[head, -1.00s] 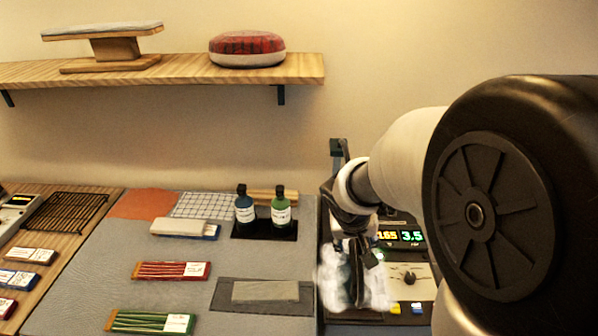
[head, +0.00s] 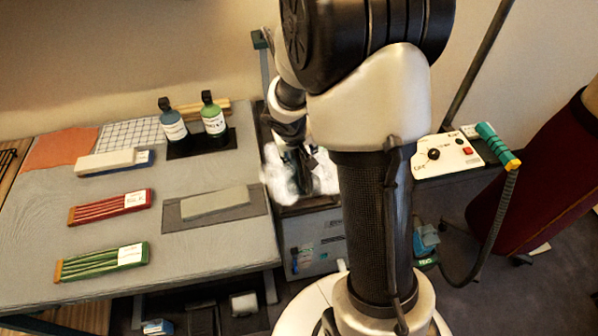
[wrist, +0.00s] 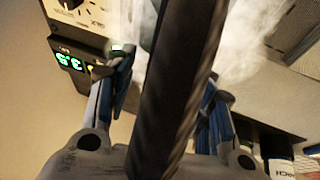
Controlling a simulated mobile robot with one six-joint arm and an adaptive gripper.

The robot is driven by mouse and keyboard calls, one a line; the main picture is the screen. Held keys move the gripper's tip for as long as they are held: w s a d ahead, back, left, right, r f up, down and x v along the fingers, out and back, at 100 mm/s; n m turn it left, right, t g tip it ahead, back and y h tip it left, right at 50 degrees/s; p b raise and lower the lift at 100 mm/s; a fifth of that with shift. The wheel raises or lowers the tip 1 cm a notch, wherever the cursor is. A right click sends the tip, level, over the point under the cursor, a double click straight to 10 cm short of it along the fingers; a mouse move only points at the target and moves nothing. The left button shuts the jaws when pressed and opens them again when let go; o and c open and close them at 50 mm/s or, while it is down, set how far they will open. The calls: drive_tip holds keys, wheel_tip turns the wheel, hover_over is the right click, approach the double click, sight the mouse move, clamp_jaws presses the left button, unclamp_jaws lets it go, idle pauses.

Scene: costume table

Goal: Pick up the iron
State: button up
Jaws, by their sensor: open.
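My gripper (head: 303,168) is above the steam station (head: 318,240), in the white steam (head: 272,178). In the wrist view my gripper (wrist: 167,75) has its two fingers apart, with blue inner faces. A dark bar with a ribbed edge (wrist: 178,90) crosses in front of the fingers; I cannot tell whether it is a hose or part of the iron. The station's green-lit display (wrist: 68,62) shows at the left. I cannot make out the iron clearly; steam, the bar and my arm cover this area. Nothing is seen gripped.
Two bottles (head: 172,122) (head: 213,116) stand on a black tray left of the steam. A thin post (head: 264,62) rises behind. At the right is a white control box (head: 447,155) with a teal-handled hose tool (head: 497,146). A dark red garment form (head: 545,185) stands beyond.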

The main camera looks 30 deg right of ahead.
drive_tip(key=shift+x, duration=1.05)
drive_tip(key=shift+f+b, duration=0.2)
drive_tip(key=shift+b, duration=0.45)
drive_tip(key=shift+c, duration=0.4)
clamp_jaws()
idle(0.3)
